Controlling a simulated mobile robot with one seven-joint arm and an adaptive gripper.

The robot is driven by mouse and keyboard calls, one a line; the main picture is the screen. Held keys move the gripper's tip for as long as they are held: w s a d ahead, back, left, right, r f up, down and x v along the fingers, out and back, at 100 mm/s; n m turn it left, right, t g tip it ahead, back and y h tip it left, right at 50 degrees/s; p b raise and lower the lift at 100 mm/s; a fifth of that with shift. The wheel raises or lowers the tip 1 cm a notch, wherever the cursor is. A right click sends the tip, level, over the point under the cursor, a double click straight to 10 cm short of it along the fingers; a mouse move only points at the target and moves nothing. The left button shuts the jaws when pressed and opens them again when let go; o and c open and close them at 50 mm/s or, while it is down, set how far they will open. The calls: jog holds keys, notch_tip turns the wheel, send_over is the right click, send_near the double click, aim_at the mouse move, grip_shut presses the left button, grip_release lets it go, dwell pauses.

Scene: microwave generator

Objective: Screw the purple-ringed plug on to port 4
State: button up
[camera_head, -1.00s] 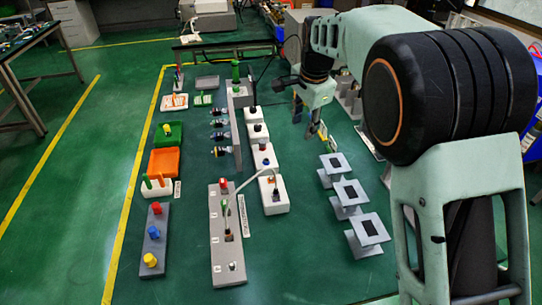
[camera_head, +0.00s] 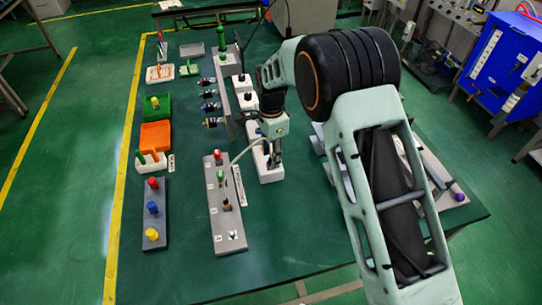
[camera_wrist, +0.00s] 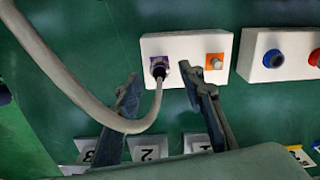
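The purple-ringed plug (camera_wrist: 158,68) sits on a white box (camera_wrist: 186,45) in the wrist view, with a thick grey cable (camera_wrist: 75,100) running from it to the left. My gripper (camera_wrist: 160,76) is open and empty, its fingertips to either side of the plug and apart from it in the picture. In the head view my gripper (camera_head: 273,160) is over the nearest white box (camera_head: 271,176), partly hiding it. The cable arcs to a long grey panel (camera_head: 223,180) with several labelled places. I cannot read which label is port 4.
An orange-based button (camera_wrist: 214,62) is on the same box, right of the plug. A second white box (camera_wrist: 280,50) has blue and red knobs. A grey block (camera_head: 154,215) with red, blue and yellow knobs stands left of the panel. The table's front is clear.

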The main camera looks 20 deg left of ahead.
jog(key=shift+f, duration=0.75)
grip_shut()
